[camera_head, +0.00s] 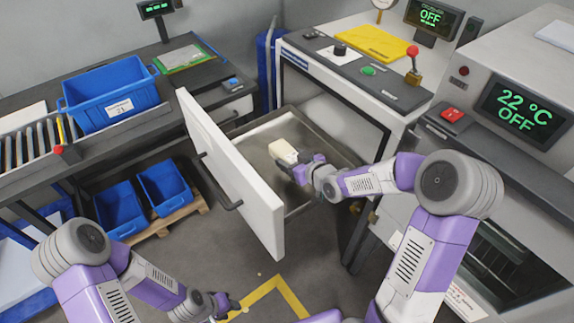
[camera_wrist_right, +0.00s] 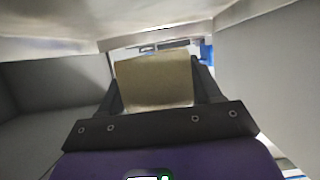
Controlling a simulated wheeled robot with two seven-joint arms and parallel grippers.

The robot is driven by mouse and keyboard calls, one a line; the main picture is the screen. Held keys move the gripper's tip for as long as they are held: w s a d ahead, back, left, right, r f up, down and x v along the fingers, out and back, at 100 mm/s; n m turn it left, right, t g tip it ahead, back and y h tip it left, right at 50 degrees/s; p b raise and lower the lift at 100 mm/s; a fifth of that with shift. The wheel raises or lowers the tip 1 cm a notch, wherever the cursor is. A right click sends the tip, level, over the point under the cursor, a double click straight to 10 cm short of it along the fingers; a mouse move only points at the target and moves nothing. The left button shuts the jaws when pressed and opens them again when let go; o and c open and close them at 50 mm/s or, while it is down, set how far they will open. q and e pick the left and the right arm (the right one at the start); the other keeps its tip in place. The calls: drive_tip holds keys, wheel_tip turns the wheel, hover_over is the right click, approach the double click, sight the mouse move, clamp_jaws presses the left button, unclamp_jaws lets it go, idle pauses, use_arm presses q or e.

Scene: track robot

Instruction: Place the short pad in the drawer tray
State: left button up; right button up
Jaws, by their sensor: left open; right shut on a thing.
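The short pad (camera_head: 283,151) is a small cream block in the head view. My right gripper (camera_head: 296,163) is shut on it, over the open drawer tray (camera_head: 262,136). Whether the pad touches the tray floor I cannot tell. In the right wrist view the pad (camera_wrist_right: 155,82) sits between the two dark fingers (camera_wrist_right: 155,95), with pale walls on both sides. The drawer is pulled out, with its white front panel (camera_head: 232,172) to the left of the pad. My left gripper (camera_head: 228,305) is open and empty, low over the floor at the bottom of the head view.
A blue crate (camera_head: 112,100) stands on the left bench, and two blue bins (camera_head: 163,187) sit on a pallet below. The cabinet with a red-knobbed lever (camera_head: 413,62) stands behind the drawer. An oven-like machine (camera_head: 500,90) stands at right. Floor before the drawer is clear.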

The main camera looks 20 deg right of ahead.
wheel_tip(320, 180, down, 3)
drive_tip(key=shift+s+r+b, duration=0.1)
drive_tip(key=shift+r+b, duration=0.1)
drive_tip(key=shift+b, duration=0.1)
wheel_tip(320, 180, down, 4)
drive_tip(key=shift+f+b, duration=0.1)
drive_tip(key=shift+b, duration=0.55)
drive_tip(key=shift+r, duration=0.2)
drive_tip(key=shift+f, duration=0.1)
drive_tip(key=shift+f, duration=0.15)
drive_tip(key=o, duration=1)
drive_tip(key=shift+o, duration=0.2)
drive_tip(key=shift+r, duration=0.2)
